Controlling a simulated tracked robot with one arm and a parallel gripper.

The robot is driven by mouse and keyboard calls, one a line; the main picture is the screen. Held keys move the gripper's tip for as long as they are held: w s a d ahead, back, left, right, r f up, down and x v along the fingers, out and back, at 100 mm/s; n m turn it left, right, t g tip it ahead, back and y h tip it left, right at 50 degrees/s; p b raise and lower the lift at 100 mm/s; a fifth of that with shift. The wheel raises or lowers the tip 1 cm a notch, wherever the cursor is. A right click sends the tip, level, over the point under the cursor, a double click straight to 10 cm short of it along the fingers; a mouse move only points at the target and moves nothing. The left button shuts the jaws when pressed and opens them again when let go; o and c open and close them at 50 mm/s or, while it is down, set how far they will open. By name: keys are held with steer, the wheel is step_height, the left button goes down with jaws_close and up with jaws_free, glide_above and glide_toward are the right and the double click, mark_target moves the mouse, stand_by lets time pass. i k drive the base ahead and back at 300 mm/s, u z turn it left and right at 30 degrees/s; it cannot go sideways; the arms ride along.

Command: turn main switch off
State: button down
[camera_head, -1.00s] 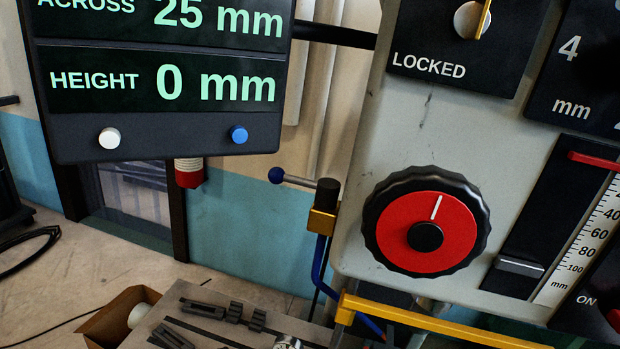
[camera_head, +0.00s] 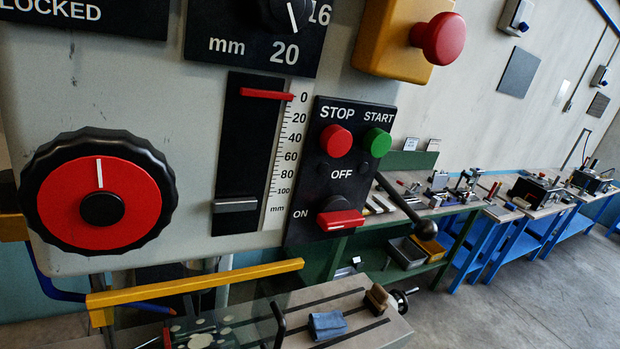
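The main switch (camera_head: 340,219) is a red bar handle on a dark round base, low on the black switch panel (camera_head: 318,258). Its bar lies nearly level, with the word ON to its left and the word OFF above it. On the same panel, a red STOP button (camera_head: 336,141) and a green START button (camera_head: 377,142) sit higher up. My gripper is not in view.
A large red dial with a black rim (camera_head: 101,209) is at the left. A red mushroom button (camera_head: 438,39) sticks out from a yellow box above. A dark lever with a ball end (camera_head: 425,229) juts out right of the switch. A yellow bar (camera_head: 190,284) crosses below.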

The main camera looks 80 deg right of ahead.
mark_target(335, 212)
steer(key=z, duration=2.25)
steer(key=k, duration=0.35)
steer(key=u, duration=0.55)
